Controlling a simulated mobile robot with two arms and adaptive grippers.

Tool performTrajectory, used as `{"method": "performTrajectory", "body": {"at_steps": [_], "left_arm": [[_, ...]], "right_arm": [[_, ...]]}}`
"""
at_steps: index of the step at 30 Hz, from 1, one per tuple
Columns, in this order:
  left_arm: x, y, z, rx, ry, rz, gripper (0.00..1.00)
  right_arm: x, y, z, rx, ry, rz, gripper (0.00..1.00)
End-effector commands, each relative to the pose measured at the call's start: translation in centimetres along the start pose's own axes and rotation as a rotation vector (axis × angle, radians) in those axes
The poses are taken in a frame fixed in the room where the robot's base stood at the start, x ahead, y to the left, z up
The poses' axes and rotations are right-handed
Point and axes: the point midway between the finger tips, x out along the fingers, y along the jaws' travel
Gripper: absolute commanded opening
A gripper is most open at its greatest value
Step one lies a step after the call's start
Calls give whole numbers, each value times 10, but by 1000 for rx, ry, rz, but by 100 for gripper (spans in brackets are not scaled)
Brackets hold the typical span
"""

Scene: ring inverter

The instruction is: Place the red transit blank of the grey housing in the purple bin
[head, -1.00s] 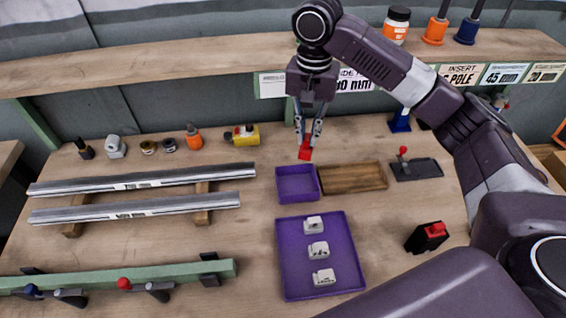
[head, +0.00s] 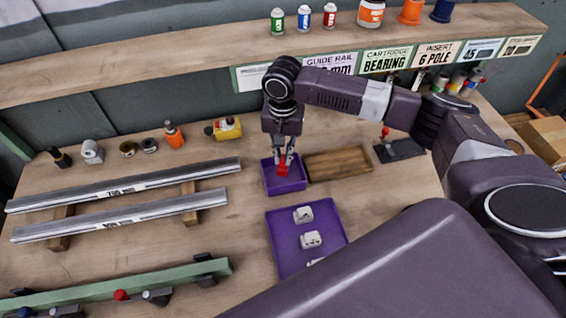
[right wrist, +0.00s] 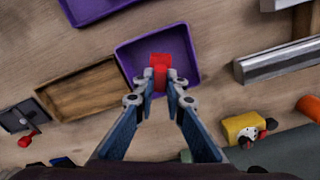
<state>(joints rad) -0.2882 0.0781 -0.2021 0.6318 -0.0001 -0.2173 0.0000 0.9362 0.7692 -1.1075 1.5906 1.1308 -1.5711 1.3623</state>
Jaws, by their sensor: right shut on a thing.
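The red transit blank (head: 283,170) is held between the fingertips of my right gripper (head: 284,158). In the right wrist view the red blank (right wrist: 160,72) shows between the two fingers of the gripper (right wrist: 160,98). The small purple bin (head: 298,184) lies below it, and the blank is over or inside its opening; I cannot tell if it touches the floor. The bin also shows in the right wrist view (right wrist: 187,45). The grey housing cannot be told for certain; white-grey blocks (head: 311,239) sit in the larger purple tray (head: 281,262). My left gripper is not seen.
A wooden tray (head: 338,163) adjoins the small bin on the right. A dark fixture with a red knob (head: 400,150) stands further right. Two metal rails (head: 130,187) lie to the left. A yellow part (head: 228,128) lies behind the bin. My right arm covers the right foreground.

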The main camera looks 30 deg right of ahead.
Motion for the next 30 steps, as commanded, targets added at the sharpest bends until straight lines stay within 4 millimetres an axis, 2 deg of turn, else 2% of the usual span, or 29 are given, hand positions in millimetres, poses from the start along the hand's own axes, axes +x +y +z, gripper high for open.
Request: {"method": "performTrajectory", "body": {"at_steps": [4, 10, 14, 22, 23, 27, 30], "left_arm": [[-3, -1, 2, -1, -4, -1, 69], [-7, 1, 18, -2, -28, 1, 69], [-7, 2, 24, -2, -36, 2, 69], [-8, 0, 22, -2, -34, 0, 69], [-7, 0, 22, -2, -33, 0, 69], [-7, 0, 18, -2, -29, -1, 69], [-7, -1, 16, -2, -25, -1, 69]], "right_arm": [[16, 1, 1, 1, -2, 3, 0], [42, 0, 0, 0, 0, 1, 0], [46, 0, 0, -1, 0, 0, 0], [48, 0, 0, 0, -1, 0, 0], [48, 0, 0, 0, 0, -1, 13], [48, 0, 0, 0, 0, 0, 28], [48, 0, 0, 0, 0, 0, 28]]}}
